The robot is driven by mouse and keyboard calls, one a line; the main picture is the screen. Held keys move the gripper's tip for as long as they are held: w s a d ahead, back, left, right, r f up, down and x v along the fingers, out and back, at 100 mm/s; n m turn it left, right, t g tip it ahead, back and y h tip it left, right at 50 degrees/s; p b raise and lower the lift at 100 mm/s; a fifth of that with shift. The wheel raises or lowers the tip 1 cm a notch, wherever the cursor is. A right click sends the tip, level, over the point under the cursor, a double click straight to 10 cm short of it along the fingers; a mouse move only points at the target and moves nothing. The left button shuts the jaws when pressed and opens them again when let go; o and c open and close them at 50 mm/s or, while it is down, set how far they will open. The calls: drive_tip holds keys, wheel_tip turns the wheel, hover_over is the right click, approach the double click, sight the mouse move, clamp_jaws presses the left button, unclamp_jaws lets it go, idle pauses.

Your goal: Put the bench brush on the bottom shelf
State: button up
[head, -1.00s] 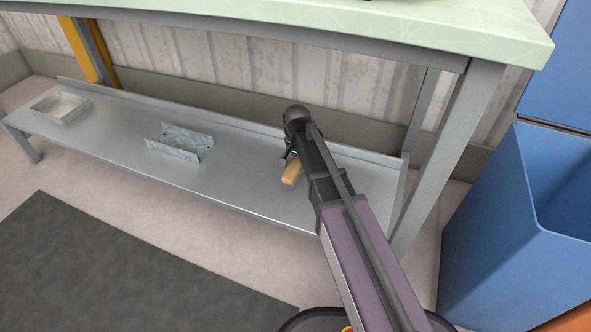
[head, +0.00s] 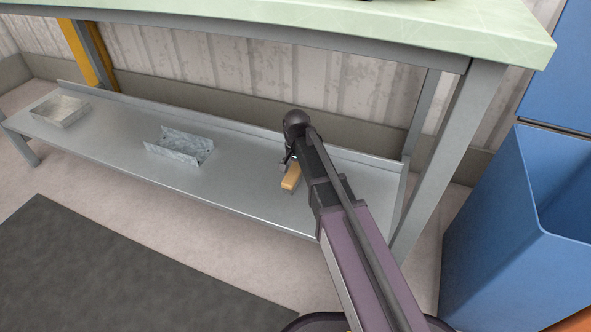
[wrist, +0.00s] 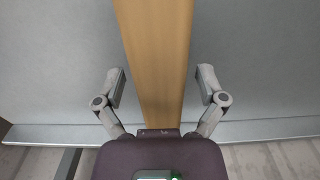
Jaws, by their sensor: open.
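The bench brush (head: 291,178) shows in the head view as a short wooden piece at the right part of the bottom shelf (head: 235,178), partly hidden by my arm. In the wrist view its wooden body (wrist: 158,60) runs up the middle of the picture, with the grey shelf surface behind it. My gripper (wrist: 160,88) is open, with one finger on each side of the wood and a gap on both sides. In the head view my gripper (head: 290,158) is low over the shelf, mostly hidden behind my wrist. I cannot tell whether the brush's bristles touch the shelf.
A metal channel piece (head: 180,147) lies mid-shelf, and a shallow metal tray (head: 60,110) lies at the left end. The green bench top (head: 400,25) overhangs the shelf. A grey leg (head: 445,150) and a blue bin (head: 520,230) stand at the right.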

sight(296, 167)
drive_tip(key=shift+r, duration=0.1)
wheel_tip(296, 167, up, 12)
drive_tip(key=p, duration=1.2)
idle(1.9)
